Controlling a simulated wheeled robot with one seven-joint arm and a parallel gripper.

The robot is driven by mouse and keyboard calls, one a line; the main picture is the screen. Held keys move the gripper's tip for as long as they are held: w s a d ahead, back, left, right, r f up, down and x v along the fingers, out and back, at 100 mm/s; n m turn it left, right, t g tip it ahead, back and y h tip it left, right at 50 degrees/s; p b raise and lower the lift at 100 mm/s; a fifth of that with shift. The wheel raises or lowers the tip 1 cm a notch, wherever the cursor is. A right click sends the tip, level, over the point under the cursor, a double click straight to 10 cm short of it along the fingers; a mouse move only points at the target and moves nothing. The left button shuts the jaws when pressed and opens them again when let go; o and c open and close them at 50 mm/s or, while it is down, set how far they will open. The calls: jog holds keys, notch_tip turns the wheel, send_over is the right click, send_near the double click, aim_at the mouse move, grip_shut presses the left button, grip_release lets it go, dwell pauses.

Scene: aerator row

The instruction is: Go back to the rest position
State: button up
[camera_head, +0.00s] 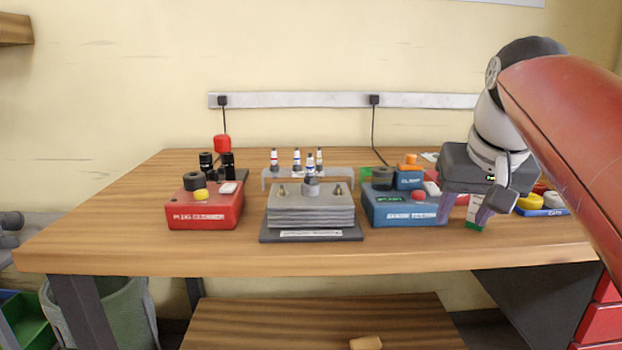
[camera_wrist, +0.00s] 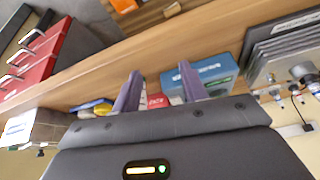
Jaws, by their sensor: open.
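My gripper (camera_head: 483,215) is on the right side of the bench in the head view, in front of the blue box's right end. Its two purple fingers (camera_wrist: 158,92) show apart in the wrist view, and nothing is visible between them except the bench items beyond. My red and grey arm reaches in from the right edge of the head view. The wooden bench (camera_head: 120,235) lies under the gripper.
A red plug cleaner box (camera_head: 205,212), a grey plate stack (camera_head: 311,208) and a blue box (camera_head: 400,212) stand along the bench. Small vials stand in a grey rack (camera_head: 340,173) behind. A blue tray (camera_head: 545,211) with a yellow cap is right of my gripper. The bench's front strip is clear.

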jog(key=s+a+f, duration=0.2)
jog(key=s+f, duration=0.2)
jog(key=f, duration=0.3)
jog(key=s+a+f+n, duration=0.1)
jog(key=s+a+f, duration=0.1)
jog(key=s+f, duration=0.3)
jog(key=s+a+f, duration=0.2)
jog(key=s+f, duration=0.2)
jog(key=f, duration=0.7)
jog(key=shift+s+a+n+t, duration=0.3)
jog(key=shift+s, duration=0.1)
